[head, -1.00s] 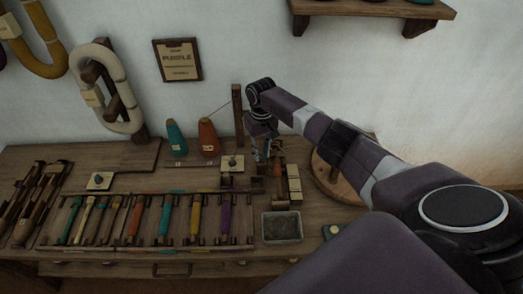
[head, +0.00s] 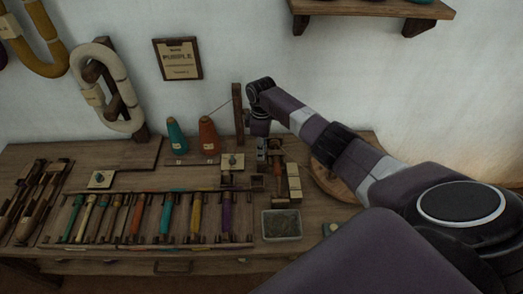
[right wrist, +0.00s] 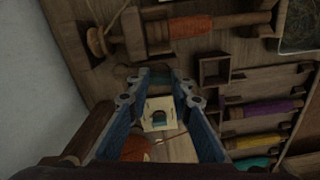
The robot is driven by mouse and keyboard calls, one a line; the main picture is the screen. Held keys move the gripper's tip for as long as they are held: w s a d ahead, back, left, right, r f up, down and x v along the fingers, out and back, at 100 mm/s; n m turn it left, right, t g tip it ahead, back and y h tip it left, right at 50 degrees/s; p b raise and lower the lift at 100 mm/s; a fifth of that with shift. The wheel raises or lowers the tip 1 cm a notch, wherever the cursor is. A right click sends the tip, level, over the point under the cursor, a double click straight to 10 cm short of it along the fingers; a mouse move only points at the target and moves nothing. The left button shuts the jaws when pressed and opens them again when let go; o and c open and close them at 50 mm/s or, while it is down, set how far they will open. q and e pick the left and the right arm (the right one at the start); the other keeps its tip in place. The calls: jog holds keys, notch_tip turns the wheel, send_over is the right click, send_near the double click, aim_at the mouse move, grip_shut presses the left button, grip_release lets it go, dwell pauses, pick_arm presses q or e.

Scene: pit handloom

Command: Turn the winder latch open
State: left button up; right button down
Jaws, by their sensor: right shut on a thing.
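The winder (head: 277,172) stands on the bench right of the orange cone, with a dark upright post (head: 238,112) behind it. It also shows in the right wrist view, where its spindle carries an orange winding (right wrist: 193,28). My right gripper (head: 262,152) points down at the winder's back end. In the right wrist view its two blue-grey fingers (right wrist: 157,92) sit on either side of a small dark piece (right wrist: 157,76), apparently the winder latch. The latch's exact angle is hard to tell, and in the head view it is mostly hidden. My left gripper is not in view.
Teal (head: 177,137) and orange (head: 208,136) cones stand left of the post. A rack of coloured bobbins (head: 150,243) lies in front. A grey tray (head: 282,225) sits before the winder. A round wooden board (head: 335,185) is to the right, under my arm.

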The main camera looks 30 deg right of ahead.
jog(key=shift+n, duration=1.1)
jog(key=c, duration=1.7)
grip_release()
notch_tip(320, 180, up, 12)
jog(key=shift+r, duration=0.1)
